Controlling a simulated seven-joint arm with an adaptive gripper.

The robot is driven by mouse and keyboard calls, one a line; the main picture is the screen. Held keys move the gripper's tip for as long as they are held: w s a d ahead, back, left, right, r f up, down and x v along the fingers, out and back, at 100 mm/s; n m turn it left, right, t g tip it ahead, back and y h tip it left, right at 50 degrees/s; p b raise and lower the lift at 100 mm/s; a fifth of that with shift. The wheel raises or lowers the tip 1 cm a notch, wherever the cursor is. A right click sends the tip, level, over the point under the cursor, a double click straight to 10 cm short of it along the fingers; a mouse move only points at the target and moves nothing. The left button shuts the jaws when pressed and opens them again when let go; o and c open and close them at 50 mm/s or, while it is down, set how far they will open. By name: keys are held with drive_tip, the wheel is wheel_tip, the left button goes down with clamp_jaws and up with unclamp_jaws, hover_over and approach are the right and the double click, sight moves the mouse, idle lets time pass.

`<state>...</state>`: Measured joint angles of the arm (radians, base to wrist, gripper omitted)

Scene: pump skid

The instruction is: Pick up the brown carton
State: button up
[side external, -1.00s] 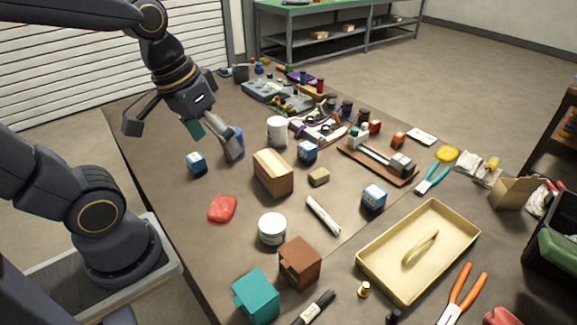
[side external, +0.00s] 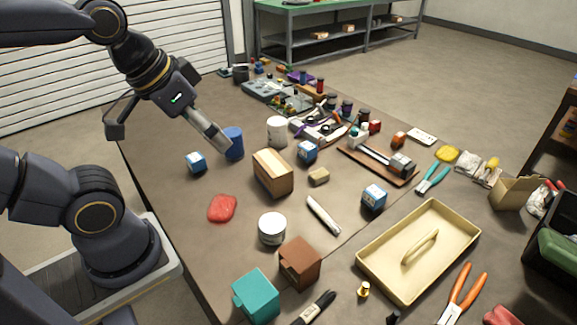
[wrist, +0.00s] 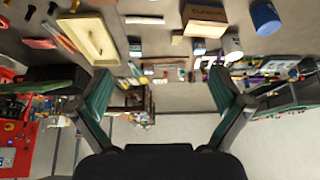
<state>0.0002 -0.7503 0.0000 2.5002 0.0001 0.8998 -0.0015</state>
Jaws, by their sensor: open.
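The brown carton (side external: 272,172), a box with a pale stripe along its top, stands on the table near the middle in the side view. In the wrist view the carton (wrist: 203,14) is at the top edge, partly cut off, with dark lettering on one face. My gripper (side external: 168,137) is open and empty, above the table's left side, to the left of the carton and apart from it. In the wrist view my gripper (wrist: 163,90) has its two green-padded fingers spread wide, with nothing between them.
A blue cup (side external: 233,143) stands close to one finger, with a small blue box (side external: 196,162) nearby. A white tub (side external: 277,131), blue carton (side external: 307,152) and small tan block (side external: 318,177) surround the carton. A red-brown box (side external: 300,262) and cream tray (side external: 400,285) are nearer the front.

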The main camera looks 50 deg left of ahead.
drive_tip(key=w+r+n, duration=0.1)
drive_tip(key=m+g, duration=0.1)
drive_tip(key=g, duration=0.5)
hover_over(301, 253)
wheel_tip(301, 253, down, 15)
wheel_tip(301, 253, down, 11)
drive_tip(key=shift+r, duration=0.1)
wheel_tip(301, 253, down, 6)
drive_tip(key=shift+a+r, duration=0.1)
drive_tip(key=shift+r, duration=0.05)
drive_tip(key=shift+c, duration=0.2)
